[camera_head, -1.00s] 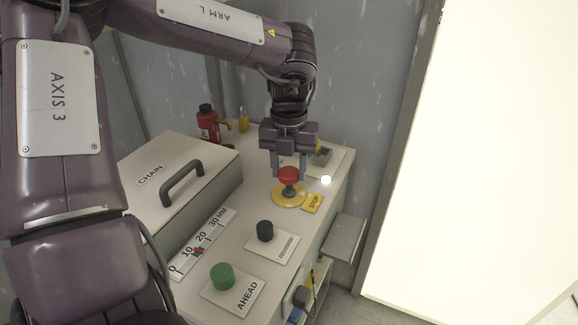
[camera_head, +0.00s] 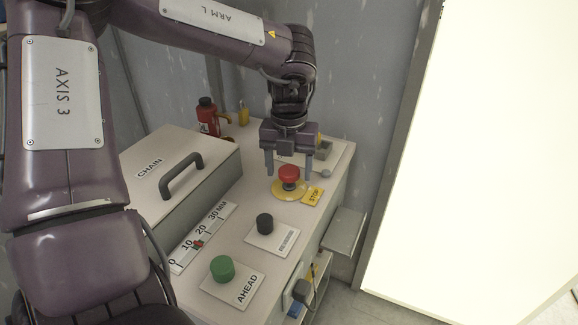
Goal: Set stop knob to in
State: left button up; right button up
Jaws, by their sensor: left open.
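The red stop knob (camera_head: 289,173) is a mushroom head on a round yellow base (camera_head: 275,190), on the light worktop. A yellow STOP label (camera_head: 313,196) lies beside the base. My left gripper (camera_head: 288,170) comes down over the knob with its fingers open, one to each side of the red head. Clear gaps show between the fingers and the head, so it holds nothing. I cannot tell from this view how far in the knob sits. My right gripper is not in view.
A small unlit grey lamp (camera_head: 325,173) is right of the knob. A black knob (camera_head: 264,223) and green AHEAD button (camera_head: 222,268) stand nearer. The CHAIN box (camera_head: 150,185) with its handle is at left. A red bottle (camera_head: 208,117) stands behind.

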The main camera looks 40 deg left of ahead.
aim_at(289, 171)
pick_arm(q)
jog(key=shift+r, duration=0.45)
notch_tip(289, 171, up, 7)
jog(key=shift+f+p, duration=0.1)
jog(key=shift+p, duration=0.45)
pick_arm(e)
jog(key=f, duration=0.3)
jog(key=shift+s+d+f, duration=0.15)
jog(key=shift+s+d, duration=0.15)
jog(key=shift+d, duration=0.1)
